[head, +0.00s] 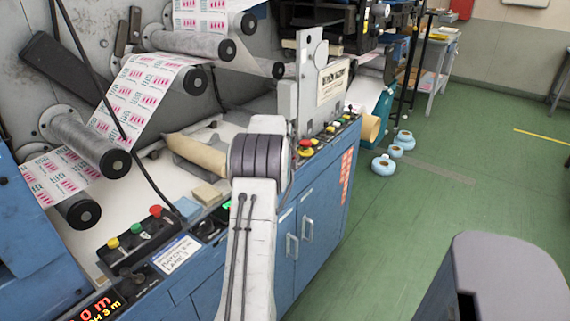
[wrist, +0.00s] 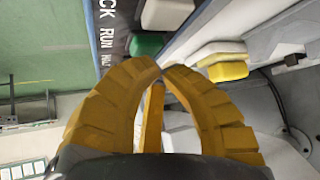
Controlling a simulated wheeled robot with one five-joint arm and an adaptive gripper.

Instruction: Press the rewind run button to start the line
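In the wrist view, a green button (wrist: 146,44) sits on a dark panel beside white lettering that reads RUN. My gripper (wrist: 161,66) has its two yellow fingers brought together at the tips, with nothing seen between them. The tips appear just below the green button in the picture; I cannot tell whether they touch it. In the head view, my arm hides the gripper. A console strip (head: 325,138) with several coloured buttons runs along the cabinet edge right of my arm; I cannot tell which is the run button there.
A black button box (head: 140,240) with red, green and yellow buttons stands at the left. Printed web (head: 135,95) runs over rollers above. A white and yellow block (wrist: 226,66) lies near the fingers in the wrist view. The green floor (head: 420,200) is mostly clear at right.

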